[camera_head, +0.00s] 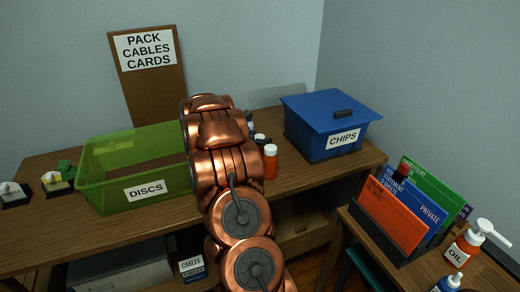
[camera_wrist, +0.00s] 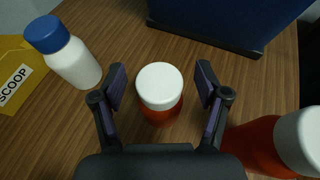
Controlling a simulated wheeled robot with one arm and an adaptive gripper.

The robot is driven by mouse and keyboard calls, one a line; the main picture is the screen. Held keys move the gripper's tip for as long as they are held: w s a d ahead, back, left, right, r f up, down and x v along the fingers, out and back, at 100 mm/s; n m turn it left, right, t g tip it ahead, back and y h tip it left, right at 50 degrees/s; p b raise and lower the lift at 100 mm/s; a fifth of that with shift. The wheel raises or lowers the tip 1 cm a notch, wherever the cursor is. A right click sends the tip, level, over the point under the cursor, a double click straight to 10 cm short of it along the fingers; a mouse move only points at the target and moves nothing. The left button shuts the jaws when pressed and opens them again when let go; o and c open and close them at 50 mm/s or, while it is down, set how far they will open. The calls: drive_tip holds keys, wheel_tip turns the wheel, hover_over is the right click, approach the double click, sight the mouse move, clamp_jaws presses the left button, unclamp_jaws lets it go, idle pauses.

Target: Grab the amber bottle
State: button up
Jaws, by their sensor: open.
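An amber bottle with a white cap (camera_wrist: 160,90) stands upright on the wooden table, between the two fingers of my gripper (camera_wrist: 161,80) in the wrist view. The fingers are spread, one on each side of it, with visible gaps. A second orange-amber bottle with a white cap (camera_wrist: 258,146) is at the lower right, outside the right finger and partly cut off. In the head view one amber bottle (camera_head: 270,164) shows right of my arm; I cannot tell which of the two it is. My arm hides most of the gripper there.
A white bottle with a blue cap (camera_wrist: 74,58) stands left of the fingers, near a yellow SCOOP box (camera_wrist: 15,75). A blue CHIPS box (camera_head: 318,125) stands behind right, and a green DISCS bin (camera_head: 95,185) left of my arm. An orange OIL pump bottle (camera_head: 465,245) is far right.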

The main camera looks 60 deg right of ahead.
drive_tip(key=shift+c, duration=0.4)
drive_tip(key=c, duration=1.2)
